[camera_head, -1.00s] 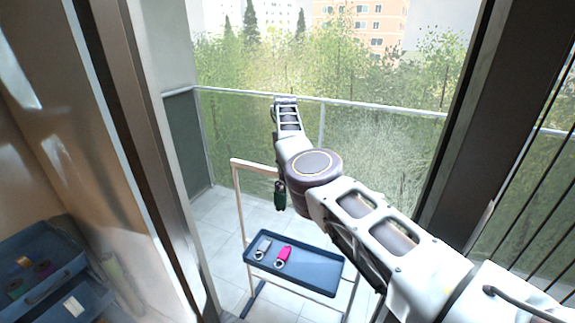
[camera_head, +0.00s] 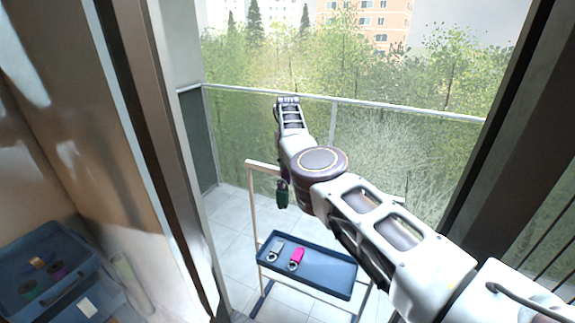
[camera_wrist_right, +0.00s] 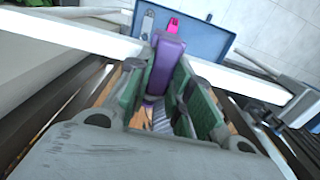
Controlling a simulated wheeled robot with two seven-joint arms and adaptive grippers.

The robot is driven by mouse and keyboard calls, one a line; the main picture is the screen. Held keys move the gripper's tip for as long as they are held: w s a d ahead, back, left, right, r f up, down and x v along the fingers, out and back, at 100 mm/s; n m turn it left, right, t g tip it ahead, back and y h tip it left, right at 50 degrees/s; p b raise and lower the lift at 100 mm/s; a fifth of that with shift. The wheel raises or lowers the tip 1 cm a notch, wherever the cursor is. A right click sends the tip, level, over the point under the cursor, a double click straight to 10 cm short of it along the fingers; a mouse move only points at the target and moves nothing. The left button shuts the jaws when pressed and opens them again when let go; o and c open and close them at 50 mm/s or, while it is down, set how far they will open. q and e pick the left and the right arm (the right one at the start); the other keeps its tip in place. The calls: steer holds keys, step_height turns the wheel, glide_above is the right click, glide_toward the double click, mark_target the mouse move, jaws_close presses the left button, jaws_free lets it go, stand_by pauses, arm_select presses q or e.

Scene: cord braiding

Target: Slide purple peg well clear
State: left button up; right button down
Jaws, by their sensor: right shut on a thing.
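A purple peg (camera_wrist_right: 165,65) stands out between the green finger pads of my right gripper (camera_wrist_right: 162,92) in the right wrist view. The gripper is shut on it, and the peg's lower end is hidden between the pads. In the head view only a dark green finger part of my right gripper (camera_head: 282,194) shows below my arm, beside the pale frame (camera_head: 262,164). The purple peg cannot be made out there. In the wrist view the peg lies in front of the pale bar (camera_wrist_right: 105,42); whether they touch is unclear. My left gripper is not in view.
A blue tray (camera_head: 330,283) low on the frame holds a pink peg (camera_head: 297,256) and a grey peg (camera_head: 275,247). A balcony railing (camera_head: 400,108) runs behind. Tiled floor is open left of the frame.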

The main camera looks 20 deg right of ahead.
steer(key=shift+d, duration=0.1)
steer(key=c, duration=1.3)
jaws_free()
steer(key=shift+r, duration=6)
